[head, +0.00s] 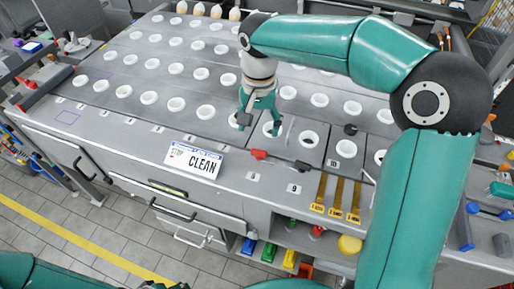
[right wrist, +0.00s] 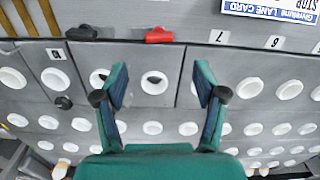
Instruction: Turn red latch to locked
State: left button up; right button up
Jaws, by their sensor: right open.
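The red latch (head: 259,154) is a small red handle at the front edge of the grey worktop, left of a dark latch (head: 303,166). In the right wrist view the red latch (right wrist: 159,35) lies sideways at the top middle, with the dark latch (right wrist: 82,33) to its left. My right gripper (head: 259,122) is open and empty, pointing down over the worktop behind the red latch and apart from it. In the wrist view its fingers (right wrist: 160,95) are spread below the latch, over a white-rimmed hole (right wrist: 154,82). My left gripper does not show.
Rows of white-rimmed holes (head: 308,139) cover the worktop. Yellow-tipped strips (head: 335,212) lie to the right. Dark knobs (head: 350,129) sit on the panels. Coloured items fill a shelf below.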

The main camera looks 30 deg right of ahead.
aim_at(259, 151)
notch_tip(259, 151, down, 9)
jog(key=shift+s+f, duration=0.1)
jog(key=shift+c, duration=0.4)
jog(key=c, duration=1.1)
